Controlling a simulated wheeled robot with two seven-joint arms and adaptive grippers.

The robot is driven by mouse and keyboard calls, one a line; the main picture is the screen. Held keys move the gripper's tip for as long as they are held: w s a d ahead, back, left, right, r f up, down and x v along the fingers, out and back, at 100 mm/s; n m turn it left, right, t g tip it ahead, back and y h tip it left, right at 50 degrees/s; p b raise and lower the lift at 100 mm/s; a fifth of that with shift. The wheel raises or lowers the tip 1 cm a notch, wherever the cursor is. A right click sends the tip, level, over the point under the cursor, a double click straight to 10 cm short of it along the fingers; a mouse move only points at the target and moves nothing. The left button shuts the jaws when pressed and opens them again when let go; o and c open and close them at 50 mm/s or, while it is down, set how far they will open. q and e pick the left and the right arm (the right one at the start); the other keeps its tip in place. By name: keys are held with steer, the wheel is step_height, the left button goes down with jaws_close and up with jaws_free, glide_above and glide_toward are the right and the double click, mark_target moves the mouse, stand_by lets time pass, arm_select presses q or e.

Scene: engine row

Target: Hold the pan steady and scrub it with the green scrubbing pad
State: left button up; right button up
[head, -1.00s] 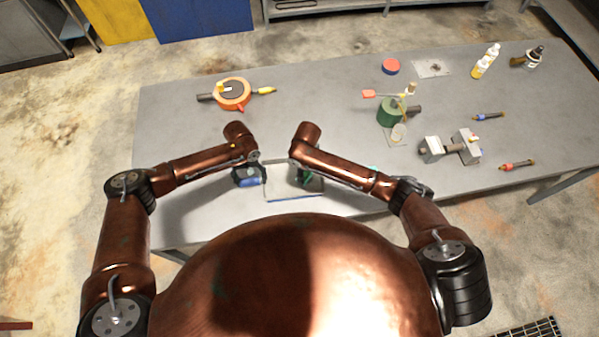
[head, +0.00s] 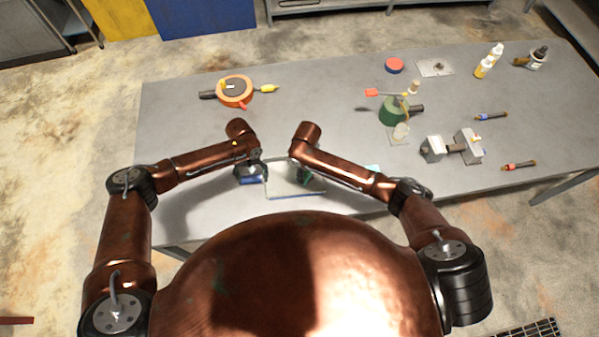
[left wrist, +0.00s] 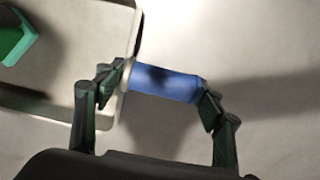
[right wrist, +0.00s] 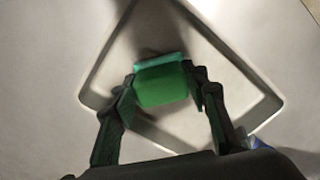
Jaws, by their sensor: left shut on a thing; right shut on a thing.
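The pan (head: 296,191) is a shallow, light metal tray with a raised rim, lying on the table at the near edge. Its floor shows in the right wrist view (right wrist: 178,125). My left gripper (left wrist: 158,92) is shut on the pan's blue handle (left wrist: 168,83) at its side. In the head view my left gripper (head: 250,176) is beside the pan's left edge. My right gripper (right wrist: 158,90) is shut on the green scrubbing pad (right wrist: 160,84), which is over the pan's inside. I cannot tell whether the pad touches the floor of the pan. In the head view my right gripper (head: 305,178) is over the pan's right part.
On the grey table (head: 210,135) stand an orange round tool (head: 236,97) at left, a green device (head: 392,112), a grey vice-like block (head: 433,150) and several bottles and tools at right. The table middle is clear.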

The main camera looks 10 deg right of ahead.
steer(key=shift+d+r, duration=0.25)
steer(key=shift+r, duration=3.75)
arm_select(q)
steer(key=o, duration=1.6)
steer(key=shift+o, duration=0.2)
step_height(320, 180, up, 12)
steer(key=w, duration=0.2)
steer(key=shift+s+f, duration=0.1)
steer(key=shift+f, duration=0.05)
